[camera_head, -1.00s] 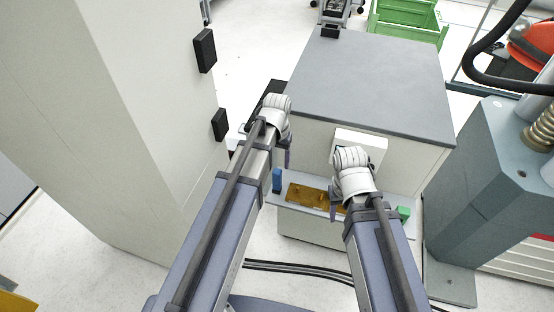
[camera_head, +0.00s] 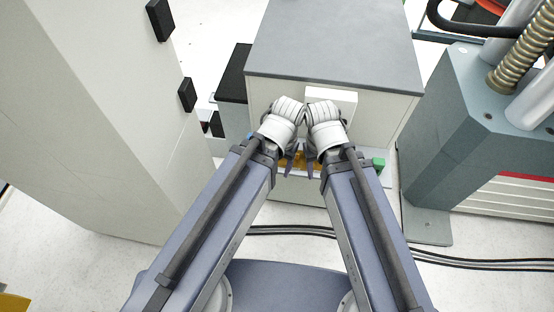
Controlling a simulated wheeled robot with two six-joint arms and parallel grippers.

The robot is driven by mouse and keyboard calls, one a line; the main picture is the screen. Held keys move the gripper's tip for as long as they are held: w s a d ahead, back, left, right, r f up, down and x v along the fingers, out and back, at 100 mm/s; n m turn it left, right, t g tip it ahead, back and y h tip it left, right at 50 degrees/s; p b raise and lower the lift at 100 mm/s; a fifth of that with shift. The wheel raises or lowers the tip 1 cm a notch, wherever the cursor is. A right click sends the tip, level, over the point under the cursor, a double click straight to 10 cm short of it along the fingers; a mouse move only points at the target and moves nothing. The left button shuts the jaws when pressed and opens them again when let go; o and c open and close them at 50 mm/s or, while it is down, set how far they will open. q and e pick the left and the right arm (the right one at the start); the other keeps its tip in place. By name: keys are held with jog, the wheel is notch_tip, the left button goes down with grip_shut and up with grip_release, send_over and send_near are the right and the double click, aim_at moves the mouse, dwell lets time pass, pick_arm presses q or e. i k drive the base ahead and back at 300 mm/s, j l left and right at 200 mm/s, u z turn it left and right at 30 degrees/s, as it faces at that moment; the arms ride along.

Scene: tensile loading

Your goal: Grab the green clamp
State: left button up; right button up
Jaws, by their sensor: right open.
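The green clamp (camera_head: 378,163) is a small green block on the right end of the low shelf of the grey-topped cabinet. My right gripper (camera_head: 313,164) is open, to the left of the green clamp and apart from it, over the amber plate (camera_head: 301,160). My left gripper (camera_head: 289,163) is close beside the right one, farther from the green clamp. Its jaws are too small and covered to read. My wrists hide much of the shelf and most of the blue block at its left end.
The cabinet (camera_head: 335,40) stands behind the shelf. A tall pale cabinet (camera_head: 90,120) is at left, and a blue-grey machine (camera_head: 465,130) stands close on the right. Black cables (camera_head: 460,262) run along the floor.

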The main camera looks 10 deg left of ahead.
aim_at(379, 163)
jog(key=j+z, duration=0.1)
jog(key=z, duration=1.7)
jog(key=k+j, duration=0.1)
jog(key=k, duration=0.3)
